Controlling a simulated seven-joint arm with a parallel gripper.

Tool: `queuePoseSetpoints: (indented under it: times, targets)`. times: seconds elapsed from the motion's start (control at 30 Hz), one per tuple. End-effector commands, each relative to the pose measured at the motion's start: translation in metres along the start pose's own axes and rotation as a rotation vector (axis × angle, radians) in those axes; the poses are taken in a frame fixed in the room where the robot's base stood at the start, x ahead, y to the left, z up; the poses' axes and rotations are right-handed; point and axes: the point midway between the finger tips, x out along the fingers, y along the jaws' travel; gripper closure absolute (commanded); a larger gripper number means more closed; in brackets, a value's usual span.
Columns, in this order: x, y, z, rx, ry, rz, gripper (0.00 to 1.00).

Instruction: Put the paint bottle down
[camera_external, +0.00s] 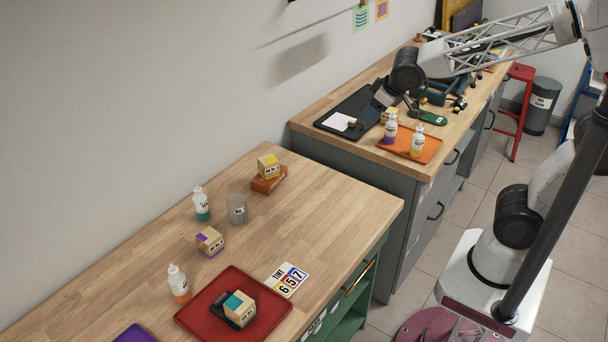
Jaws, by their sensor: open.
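My gripper (392,106) is open above the far workbench, close to the top of a white paint bottle with a purple band (390,132). That bottle stands upright at the left of the orange tray (425,154). Whether the fingers touch its cap cannot be told. A second white bottle with a yellow band (417,142) stands upright on the same tray, to the right. On the near bench stand a teal-banded bottle (202,205) and an orange-banded bottle (179,285).
Behind the tray are a small box (388,115), a black board with white paper (338,121) and a green tool (432,117). The near bench holds small boxes, a grey cup (237,210), a red tray (191,319) and a number card (287,280). A gap separates the benches.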

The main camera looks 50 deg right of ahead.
Motion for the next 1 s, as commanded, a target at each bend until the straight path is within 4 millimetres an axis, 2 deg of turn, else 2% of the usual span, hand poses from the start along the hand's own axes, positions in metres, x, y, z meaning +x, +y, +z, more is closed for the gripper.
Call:
queuePoseSetpoints:
  times: [0.1, 0.27, 0.5, 0.77, 1.0]
  targets:
    - [0.019, -0.023, -0.035, -0.047, 0.059, -0.017, 0.37]
    - [0.044, -0.058, -0.078, -0.108, 0.142, -0.049, 0.37]
    - [0.080, -0.125, -0.135, -0.200, 0.265, -0.123, 0.37]
    - [0.117, -0.214, -0.180, -0.298, 0.386, -0.237, 0.37]
    - [0.149, -0.308, -0.205, -0.387, 0.483, -0.372, 0.37]
